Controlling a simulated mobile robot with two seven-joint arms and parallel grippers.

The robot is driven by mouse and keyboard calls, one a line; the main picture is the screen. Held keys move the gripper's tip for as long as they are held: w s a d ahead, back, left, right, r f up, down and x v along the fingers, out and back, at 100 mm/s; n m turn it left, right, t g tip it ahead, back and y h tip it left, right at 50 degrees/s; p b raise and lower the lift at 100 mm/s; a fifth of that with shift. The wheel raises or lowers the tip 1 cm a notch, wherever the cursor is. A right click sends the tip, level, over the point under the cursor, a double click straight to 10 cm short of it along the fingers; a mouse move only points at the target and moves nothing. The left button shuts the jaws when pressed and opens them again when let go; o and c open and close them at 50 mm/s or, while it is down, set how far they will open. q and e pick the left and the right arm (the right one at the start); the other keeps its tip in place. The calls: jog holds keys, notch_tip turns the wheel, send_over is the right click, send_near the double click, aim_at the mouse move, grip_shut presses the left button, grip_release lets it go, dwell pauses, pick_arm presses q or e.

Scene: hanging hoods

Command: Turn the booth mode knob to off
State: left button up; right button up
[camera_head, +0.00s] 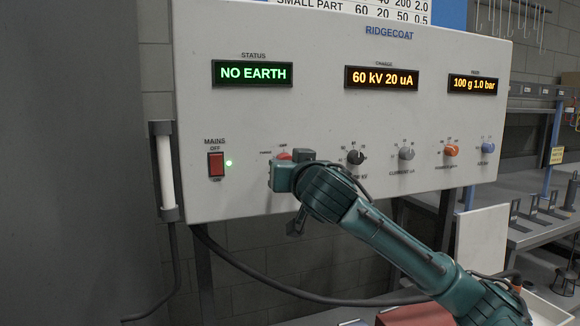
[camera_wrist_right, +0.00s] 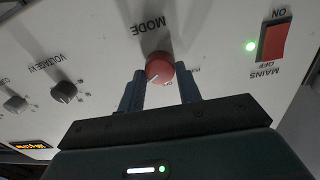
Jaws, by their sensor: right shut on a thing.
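The red mode knob (camera_wrist_right: 160,68) is on the front of the grey-white control cabinet (camera_head: 230,120), by the upside-down MODE label in the right wrist view. In the head view only a bit of the knob (camera_head: 284,156) shows behind my right gripper. My right gripper (camera_wrist_right: 162,80) is shut on the knob, with one dark finger on either side of it. The knob's pointer and most of its position labels cannot be read. My left gripper is in neither view.
The red mains switch (camera_head: 216,164), with a lit green lamp, is left of the knob. The status display (camera_head: 252,73) reads NO EARTH.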

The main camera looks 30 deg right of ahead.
jog(key=shift+c, duration=1.1)
pick_arm(q)
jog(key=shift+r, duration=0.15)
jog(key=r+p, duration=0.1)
jog(key=p, duration=0.1)
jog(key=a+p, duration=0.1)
jog(key=p, duration=0.1)
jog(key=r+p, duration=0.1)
jog(key=p, duration=0.1)
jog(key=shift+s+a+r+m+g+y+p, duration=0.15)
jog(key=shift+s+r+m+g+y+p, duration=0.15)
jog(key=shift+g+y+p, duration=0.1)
pick_arm(e)
jog(key=n, duration=1.2)
jog(key=shift+f+t, duration=0.1)
jog(key=shift+t, duration=0.3)
